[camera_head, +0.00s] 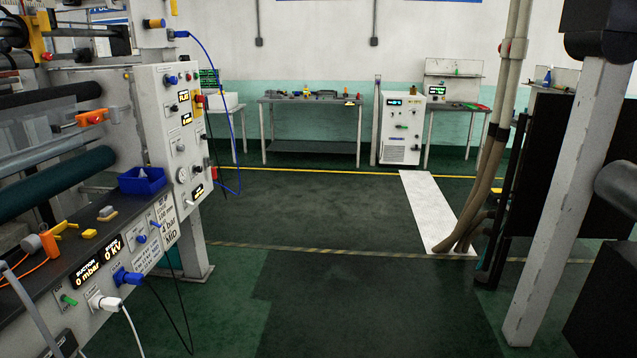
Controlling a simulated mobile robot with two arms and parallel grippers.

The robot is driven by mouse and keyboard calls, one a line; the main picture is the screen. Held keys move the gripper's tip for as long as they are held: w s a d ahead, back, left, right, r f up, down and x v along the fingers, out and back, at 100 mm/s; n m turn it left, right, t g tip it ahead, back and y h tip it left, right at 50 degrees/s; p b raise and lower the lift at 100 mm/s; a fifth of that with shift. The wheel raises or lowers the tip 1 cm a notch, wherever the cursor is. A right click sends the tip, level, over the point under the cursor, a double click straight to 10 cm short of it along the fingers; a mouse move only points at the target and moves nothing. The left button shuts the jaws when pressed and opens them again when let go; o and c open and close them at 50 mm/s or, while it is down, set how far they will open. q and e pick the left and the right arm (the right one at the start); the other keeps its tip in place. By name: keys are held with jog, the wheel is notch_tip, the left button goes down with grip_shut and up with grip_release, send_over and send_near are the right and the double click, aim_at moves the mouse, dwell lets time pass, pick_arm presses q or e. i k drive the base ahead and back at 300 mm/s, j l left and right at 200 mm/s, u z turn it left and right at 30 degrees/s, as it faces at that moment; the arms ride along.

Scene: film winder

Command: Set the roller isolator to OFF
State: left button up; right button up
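No control in the head view carries a label that I can read as the roller isolator, so I cannot tell which one it is. A red and yellow part (198,101) sits at this panel's right edge. The lower panel (100,262) below it has a suction display reading 0 mbar, a display reading 0 kV, a green switch (68,300) and blue knobs (141,238). Neither of my grippers shows.
A blue bin (142,181) and small yellow items (89,234) rest on the machine's ledge. Cables hang below the lower panel. The floor (320,215) in the middle is clear. A workbench (312,101) and a white cabinet (401,127) stand at the back. Pipes (495,140) and a post (555,200) stand at the right.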

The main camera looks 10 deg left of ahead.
aim_at(200, 98)
jog(key=i+j+u, duration=0.1)
jog(key=i+u, duration=0.2)
jog(key=i, duration=0.35)
jog(key=i+l+u, duration=0.1)
jog(key=i+u, duration=0.25)
jog(key=i, duration=0.3)
jog(key=i+l+u, duration=0.3)
jog(key=i, duration=0.35)
